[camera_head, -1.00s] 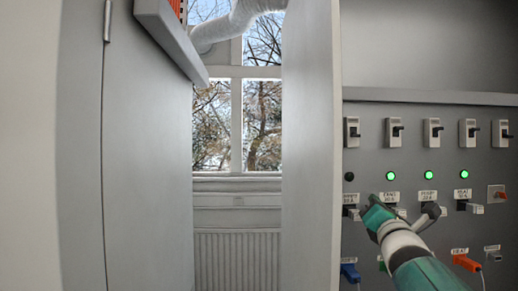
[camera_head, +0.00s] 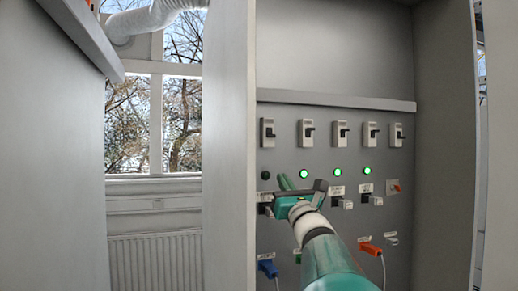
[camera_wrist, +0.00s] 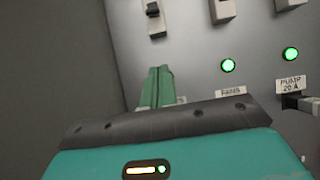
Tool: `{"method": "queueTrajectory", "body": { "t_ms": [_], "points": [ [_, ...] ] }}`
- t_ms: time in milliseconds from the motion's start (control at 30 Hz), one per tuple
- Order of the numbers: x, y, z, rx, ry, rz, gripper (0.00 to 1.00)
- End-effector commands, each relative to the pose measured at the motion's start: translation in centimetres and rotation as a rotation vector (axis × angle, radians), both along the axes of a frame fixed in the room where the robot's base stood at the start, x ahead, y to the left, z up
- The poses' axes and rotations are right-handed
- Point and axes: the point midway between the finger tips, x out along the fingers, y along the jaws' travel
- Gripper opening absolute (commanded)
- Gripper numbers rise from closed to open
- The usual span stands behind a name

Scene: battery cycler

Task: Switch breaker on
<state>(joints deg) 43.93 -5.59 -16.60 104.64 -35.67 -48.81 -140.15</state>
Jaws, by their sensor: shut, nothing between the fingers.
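The grey panel (camera_head: 390,260) bears an upper row of white breakers with dark levers, the leftmost breaker (camera_head: 267,132) at its left end. A dark lamp (camera_head: 266,175) lies below that breaker; the lamps to its right, such as the left green lamp (camera_head: 303,173), glow. A lower row of labelled dark switches includes a left switch (camera_head: 264,198), partly hidden by my gripper (camera_head: 285,182). My gripper is shut and empty, its tips in front of the panel between the dark lamp and the left green lamp. In the wrist view the shut fingers (camera_wrist: 157,86) show left of the "FANS" label (camera_wrist: 231,92). Contact is unclear.
A window (camera_head: 155,110) and radiator (camera_head: 150,262) are farther left.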

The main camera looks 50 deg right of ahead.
Motion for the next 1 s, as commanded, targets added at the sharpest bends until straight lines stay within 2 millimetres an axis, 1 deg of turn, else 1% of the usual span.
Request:
{"method": "queueTrajectory", "body": {
  "t_ms": [167, 400, 600, 700, 800, 1000],
  "points": [
    [1.5, -0.8, 0.9, 0.000, 0.000, 0.001, 0.00],
    [5.1, -2.7, 3.2, 0.000, 0.000, 0.004, 0.00],
    [7.8, -4.3, 5.1, 0.001, -0.001, 0.004, 0.00],
    [7.0, -3.9, 7.0, -0.002, -0.003, 0.002, 0.00],
    [6.8, -3.7, 8.0, -0.001, -0.002, 0.004, 0.00],
    [6.6, -3.6, 8.8, 0.001, -0.001, 0.003, 0.00]
  ]
}}
